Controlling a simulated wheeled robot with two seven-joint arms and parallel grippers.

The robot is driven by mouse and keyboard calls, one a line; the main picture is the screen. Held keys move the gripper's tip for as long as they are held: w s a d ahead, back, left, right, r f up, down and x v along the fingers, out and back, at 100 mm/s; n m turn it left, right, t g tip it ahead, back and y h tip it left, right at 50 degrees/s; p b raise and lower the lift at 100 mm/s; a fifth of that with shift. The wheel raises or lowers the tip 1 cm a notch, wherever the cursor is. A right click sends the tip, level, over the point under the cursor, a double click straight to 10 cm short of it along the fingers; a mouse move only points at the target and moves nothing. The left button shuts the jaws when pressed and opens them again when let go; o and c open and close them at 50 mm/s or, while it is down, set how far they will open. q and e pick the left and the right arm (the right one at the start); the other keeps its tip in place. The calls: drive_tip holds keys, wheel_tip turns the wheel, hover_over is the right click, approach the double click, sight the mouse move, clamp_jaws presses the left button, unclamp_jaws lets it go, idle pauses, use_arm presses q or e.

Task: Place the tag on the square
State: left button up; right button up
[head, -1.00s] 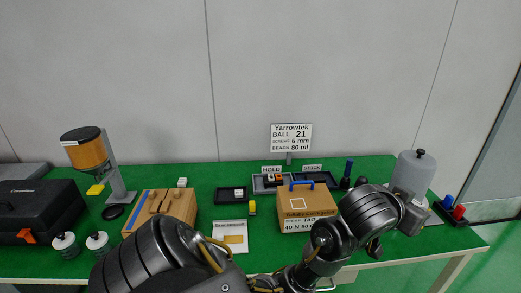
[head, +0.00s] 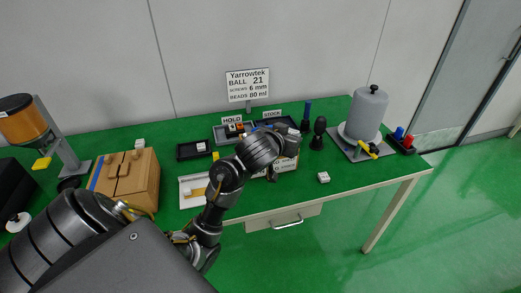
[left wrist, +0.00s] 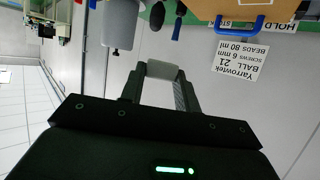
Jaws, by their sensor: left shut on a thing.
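My left gripper (left wrist: 160,88) is shut on a small whitish block (left wrist: 162,70), which I take to be the tag; its face is not readable. In the left wrist view, upside down, the box (left wrist: 215,10) shows at the top edge with a blue handle. Part of the white outlined square (left wrist: 265,3) is on it, cut by the frame edge. The held block is apart from it in the picture. My right gripper is not in view.
A small white block (head: 323,177) lies on the green table near the front edge. Behind the box are trays, the HOLD and STOCK signs and a Yarrowtek sign (head: 248,86). A grey canister (head: 366,113) stands right. A wooden block (head: 125,180) and hopper (head: 22,122) are left.

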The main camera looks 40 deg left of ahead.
use_arm(q)
drive_tip(key=a+f, duration=0.3)
drive_tip(key=a, duration=0.1)
drive_tip(key=w+a+f, duration=0.1)
drive_tip(key=a+f, duration=0.2)
drive_tip(key=a, duration=0.1)
drive_tip(key=w+a+f, duration=0.1)
drive_tip(key=a+f, duration=0.1)
drive_tip(key=a, duration=0.2)
drive_tip(key=shift+w+a+f, duration=0.2)
drive_tip(key=shift+a+f, duration=0.1)
drive_tip(key=shift+f, duration=0.1)
drive_tip(key=shift+a+f, duration=0.25)
drive_tip(key=shift+f, duration=0.15)
drive_tip(key=shift+a+f, duration=0.2)
drive_tip(key=shift+f, duration=1.45)
drive_tip(key=shift+f, duration=0.15)
drive_tip(key=o, duration=1)
drive_tip(key=shift+c, duration=0.2)
